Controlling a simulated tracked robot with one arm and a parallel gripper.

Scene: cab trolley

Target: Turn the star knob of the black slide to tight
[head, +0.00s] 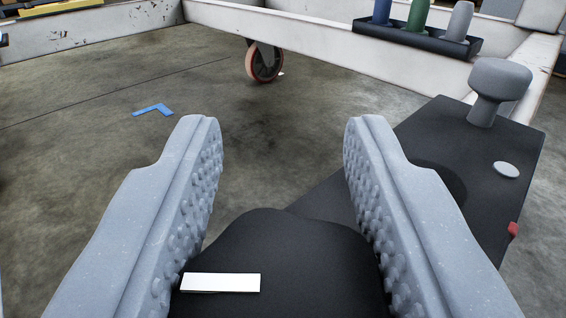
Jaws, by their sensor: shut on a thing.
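My gripper (283,150) has its two grey, studded fingers on either side of a black, rounded knob (290,250) at the bottom middle. The knob looks like the star knob; it carries a white bar mark (220,283) lying crosswise near the left finger. The fingers are shut on the knob's sides low in the picture, while their tips reach past it with a gap between them. The black slide (440,150) shows beyond the knob and to the right, partly hidden by the right finger. The knob's lower part is out of the picture.
A grey mushroom-shaped knob (498,85) and a pale disc (507,170) are on the black slide. A red piece (513,229) shows at its right edge. A dark tray (420,38) with coloured cylinders sits on the white frame (330,32). A caster wheel (265,62) and blue floor mark (153,109) lie beyond.

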